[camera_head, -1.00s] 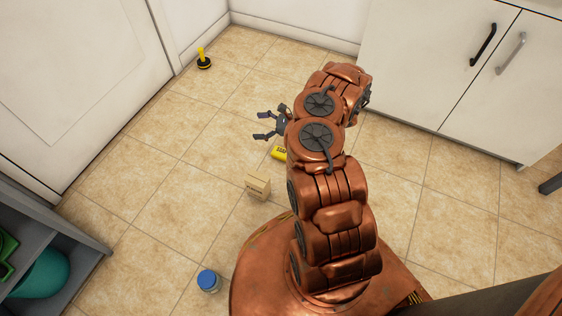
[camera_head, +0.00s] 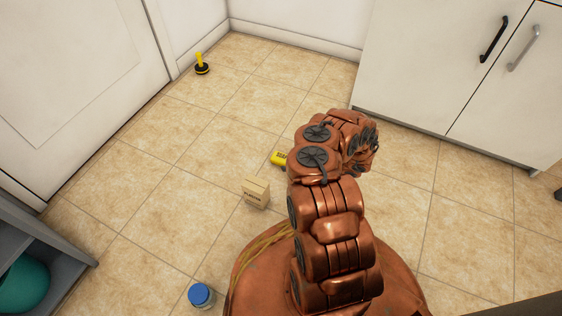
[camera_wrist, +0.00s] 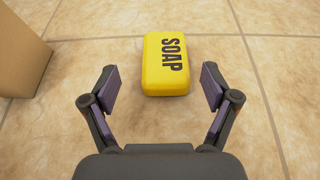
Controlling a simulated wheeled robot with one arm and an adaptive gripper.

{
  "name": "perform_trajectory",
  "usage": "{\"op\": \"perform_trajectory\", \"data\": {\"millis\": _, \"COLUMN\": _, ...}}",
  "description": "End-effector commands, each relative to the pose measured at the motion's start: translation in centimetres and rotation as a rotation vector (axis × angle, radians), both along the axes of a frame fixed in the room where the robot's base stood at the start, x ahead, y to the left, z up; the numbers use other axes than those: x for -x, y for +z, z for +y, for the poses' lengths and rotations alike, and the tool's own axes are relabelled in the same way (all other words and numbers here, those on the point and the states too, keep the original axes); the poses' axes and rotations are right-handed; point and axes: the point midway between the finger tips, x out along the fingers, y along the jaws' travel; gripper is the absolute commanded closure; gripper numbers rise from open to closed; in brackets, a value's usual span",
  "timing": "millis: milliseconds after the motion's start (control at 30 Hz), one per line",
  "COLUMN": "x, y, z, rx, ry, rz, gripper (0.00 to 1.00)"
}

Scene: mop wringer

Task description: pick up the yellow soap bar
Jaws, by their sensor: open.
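The yellow soap bar (camera_wrist: 167,64), marked SOAP in black, lies flat on the tiled floor. In the wrist view it is just beyond my gripper (camera_wrist: 160,92), near the middle of the gap between the fingers. My gripper is open and empty, with a finger to each side and neither touching the bar. In the head view the soap bar (camera_head: 279,158) shows only in part, because my arm hides its right end. My gripper is hidden behind my arm in the head view.
A cardboard box (camera_head: 256,194) stands near the soap; it also shows at left in the wrist view (camera_wrist: 18,55). A blue-lidded jar (camera_head: 201,296) is nearer. A yellow-handled plunger-like tool (camera_head: 202,66) stands far back. White cabinets (camera_head: 450,70) are at right.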

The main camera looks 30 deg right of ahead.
Motion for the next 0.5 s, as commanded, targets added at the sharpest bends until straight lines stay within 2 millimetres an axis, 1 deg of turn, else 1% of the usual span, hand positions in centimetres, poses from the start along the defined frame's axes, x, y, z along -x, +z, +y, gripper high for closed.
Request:
{"op": "perform_trajectory", "data": {"millis": 100, "x": -1.0, "y": -0.9, "z": 0.4, "rx": 0.0, "ry": 0.004, "rz": -0.001, "gripper": 0.14}}
{"op": "perform_trajectory", "data": {"millis": 233, "x": -2.5, "y": -1.7, "z": 0.8, "rx": -0.001, "ry": 0.004, "rz": -0.003, "gripper": 0.14}}
{"op": "perform_trajectory", "data": {"millis": 300, "x": -3.3, "y": -1.9, "z": 1.4, "rx": -0.002, "ry": 0.004, "rz": -0.004, "gripper": 0.14}}
{"op": "perform_trajectory", "data": {"millis": 400, "x": -3.9, "y": -2.0, "z": 1.7, "rx": -0.002, "ry": 0.004, "rz": -0.004, "gripper": 0.14}}
{"op": "perform_trajectory", "data": {"millis": 500, "x": -4.0, "y": -1.9, "z": 1.8, "rx": -0.001, "ry": 0.003, "rz": -0.003, "gripper": 0.14}}
